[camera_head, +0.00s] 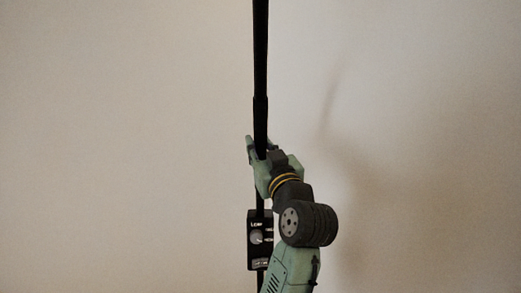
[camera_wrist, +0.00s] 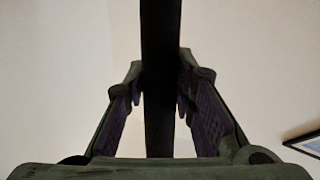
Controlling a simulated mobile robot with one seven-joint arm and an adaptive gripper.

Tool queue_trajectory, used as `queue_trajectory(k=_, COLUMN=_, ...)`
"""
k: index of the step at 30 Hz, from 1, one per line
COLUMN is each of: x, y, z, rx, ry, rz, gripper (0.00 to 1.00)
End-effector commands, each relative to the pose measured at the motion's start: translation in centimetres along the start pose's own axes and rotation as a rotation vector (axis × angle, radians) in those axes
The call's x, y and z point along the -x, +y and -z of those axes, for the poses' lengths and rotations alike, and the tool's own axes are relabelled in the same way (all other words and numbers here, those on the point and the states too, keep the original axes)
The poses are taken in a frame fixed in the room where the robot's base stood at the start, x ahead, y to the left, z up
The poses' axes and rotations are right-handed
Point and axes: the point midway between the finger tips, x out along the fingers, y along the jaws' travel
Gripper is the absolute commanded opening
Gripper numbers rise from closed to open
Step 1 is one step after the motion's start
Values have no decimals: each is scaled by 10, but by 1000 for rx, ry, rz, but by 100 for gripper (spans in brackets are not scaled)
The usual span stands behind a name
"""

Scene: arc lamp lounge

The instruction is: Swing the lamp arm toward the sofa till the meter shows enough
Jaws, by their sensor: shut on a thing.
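A black upright lamp pole (camera_head: 260,60) runs down the middle of the head view, with a thicker collar partway along it. My gripper (camera_head: 261,146) is shut on this pole just below the collar. In the wrist view the pole (camera_wrist: 158,60) stands between the two fingers of my gripper (camera_wrist: 160,88). The lamp head, the sofa and the meter's reading are not visible.
A plain pale wall (camera_head: 120,130) fills the background, with a soft shadow (camera_head: 385,190) on it to the right of my arm. A dark-framed picture (camera_wrist: 304,142) shows at the right edge of the wrist view. Both sides of the pole look clear.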

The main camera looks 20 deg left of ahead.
Motion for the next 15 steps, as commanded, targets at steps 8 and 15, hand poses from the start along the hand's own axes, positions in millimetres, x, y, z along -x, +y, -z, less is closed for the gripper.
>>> queue_trajectory(k=8, x=-6, y=-22, z=1, rx=29, ry=-15, rz=-50, gripper=0)
queue_trajectory(k=15, x=-5, y=-20, z=1, rx=25, ry=-14, rz=-61, gripper=0)
